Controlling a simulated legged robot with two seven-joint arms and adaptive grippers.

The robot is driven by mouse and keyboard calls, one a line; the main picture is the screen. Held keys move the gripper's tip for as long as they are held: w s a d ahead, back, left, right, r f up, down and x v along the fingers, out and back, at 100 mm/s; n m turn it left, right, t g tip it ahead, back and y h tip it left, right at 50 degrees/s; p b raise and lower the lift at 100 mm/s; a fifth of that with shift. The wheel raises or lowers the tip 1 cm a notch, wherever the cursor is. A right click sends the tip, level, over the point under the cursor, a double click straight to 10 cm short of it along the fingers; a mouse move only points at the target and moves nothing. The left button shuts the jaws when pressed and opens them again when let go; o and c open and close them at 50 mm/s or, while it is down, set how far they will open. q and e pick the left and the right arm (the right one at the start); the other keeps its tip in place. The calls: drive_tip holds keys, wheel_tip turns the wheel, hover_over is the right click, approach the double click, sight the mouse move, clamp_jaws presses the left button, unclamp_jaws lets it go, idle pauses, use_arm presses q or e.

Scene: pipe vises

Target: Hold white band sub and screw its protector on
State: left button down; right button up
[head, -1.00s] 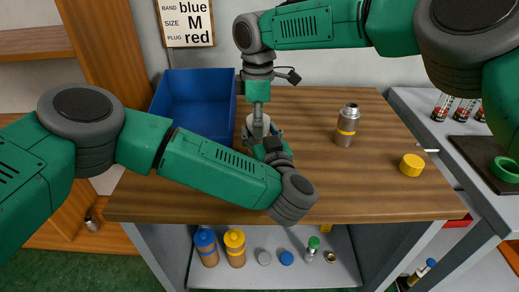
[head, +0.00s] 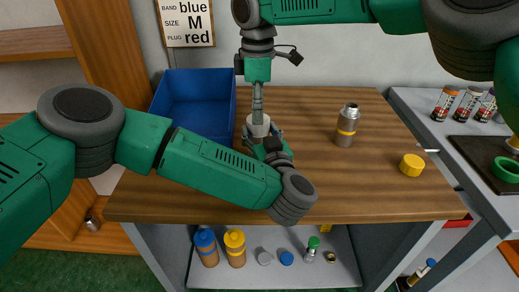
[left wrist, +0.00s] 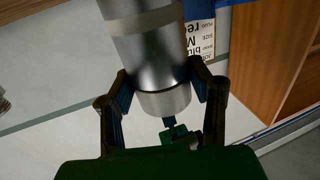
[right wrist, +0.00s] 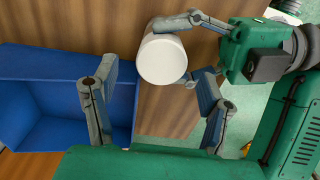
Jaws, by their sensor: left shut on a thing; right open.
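The white band sub (left wrist: 150,50) is a grey metal cylinder with a pale band, seen close in the left wrist view. My left gripper (left wrist: 165,95) is shut on it near one end, and the white protector (right wrist: 163,58) shows as a round cap on that end. In the head view the protector (head: 259,126) is mostly framed by my grippers, and the sub's body is hidden behind my left gripper (head: 270,148). I cannot tell how tightly the protector sits. My right gripper (right wrist: 158,95) is open, its fingers apart above the cap.
A yellow-banded sub (head: 347,125) stands on the table (head: 390,200), with a yellow protector (head: 411,165) to its right. A blue bin (head: 190,95) is at the back left. Bottles and caps lie on the shelf below. The table's right side has free room.

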drive_tip(key=o, duration=0.6)
drive_tip(key=shift+r, duration=0.1)
wheel_tip(320, 180, up, 12)
drive_tip(key=shift+w+f, duration=0.1)
drive_tip(key=shift+w, duration=0.05)
use_arm(q)
drive_tip(key=c, duration=0.7)
unclamp_jaws()
